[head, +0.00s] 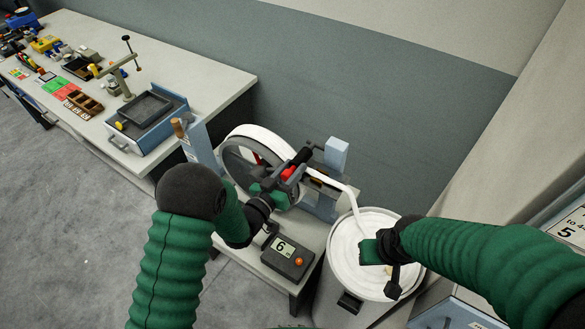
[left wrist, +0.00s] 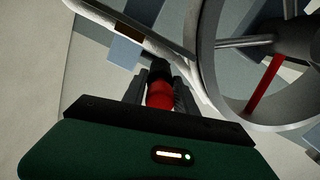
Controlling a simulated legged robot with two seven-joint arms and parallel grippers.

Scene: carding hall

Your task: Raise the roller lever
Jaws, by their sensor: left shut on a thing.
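The roller lever (head: 303,157), a black grip with a red part, sits at the front of the carding machine by the big wheel (head: 240,160). My left gripper (head: 287,175) is shut on the lever at its red part. In the left wrist view the lever (left wrist: 160,92) stands between my two dark fingers (left wrist: 160,100), its black tip showing beyond them. My right gripper (head: 391,284) hangs over the white can at the right, away from the lever; its fingers are too small and dark to judge.
A white strand (head: 335,184) runs from the machine into a can (head: 338,290) filled with white fibre. A grey box with a display reading 6 (head: 287,258) sits on the machine's stand. A long table (head: 205,75) with tools and trays stands at the left. Grey walls close off the back and right.

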